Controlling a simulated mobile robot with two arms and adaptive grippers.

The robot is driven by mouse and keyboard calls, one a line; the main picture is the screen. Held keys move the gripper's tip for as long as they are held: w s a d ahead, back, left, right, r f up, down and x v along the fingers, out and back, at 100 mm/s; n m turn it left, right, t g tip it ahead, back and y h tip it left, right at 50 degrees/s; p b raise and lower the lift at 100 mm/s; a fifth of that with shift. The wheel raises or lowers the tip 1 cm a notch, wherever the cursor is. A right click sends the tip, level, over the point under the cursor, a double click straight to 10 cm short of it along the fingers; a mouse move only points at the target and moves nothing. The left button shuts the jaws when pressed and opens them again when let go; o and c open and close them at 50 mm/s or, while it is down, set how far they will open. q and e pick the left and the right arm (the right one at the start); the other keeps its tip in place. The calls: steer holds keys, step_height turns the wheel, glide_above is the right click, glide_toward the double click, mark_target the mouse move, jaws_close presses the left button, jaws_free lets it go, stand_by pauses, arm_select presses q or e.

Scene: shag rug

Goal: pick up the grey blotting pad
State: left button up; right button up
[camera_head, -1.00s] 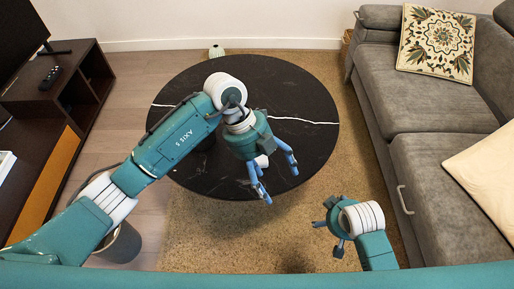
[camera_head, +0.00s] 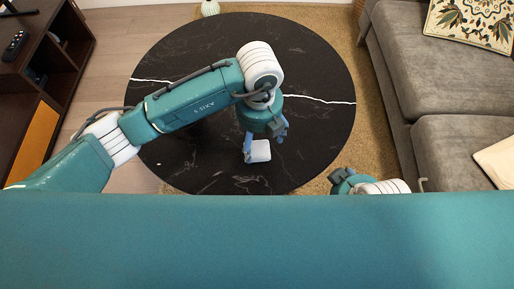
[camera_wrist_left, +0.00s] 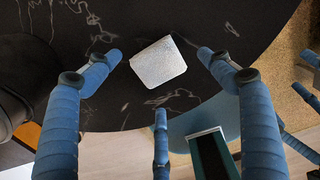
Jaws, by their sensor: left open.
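The grey blotting pad (camera_head: 260,151) is a small, pale, square-looking block lying on the black round table near its front part. In the left wrist view the pad (camera_wrist_left: 158,62) lies between the spread blue fingertips, with dark table showing between it and each finger. My left gripper (camera_head: 265,143) is open over the pad, pointing down, and its fingers partly cover the pad's edge in the head view. My right gripper (camera_head: 342,178) is low at the table's front right, partly hidden; its jaw state is unclear.
The black table (camera_head: 310,70) with white veins is otherwise clear. A grey sofa (camera_head: 412,60) stands at the right, with a patterned cushion (camera_head: 470,22). A dark cabinet (camera_head: 60,75) with a remote (camera_head: 14,46) is at the left. A rug (camera_head: 375,140) lies beneath.

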mark_target(257, 149)
arm_select(q)
step_height(257, 149, down, 6)
steer(key=shift+a+r+b, duration=0.1)
steer(key=shift+a+b, duration=0.05)
steer(key=shift+b, duration=0.55)
steer(key=shift+c, duration=0.2)
steer(key=c, duration=1.3)
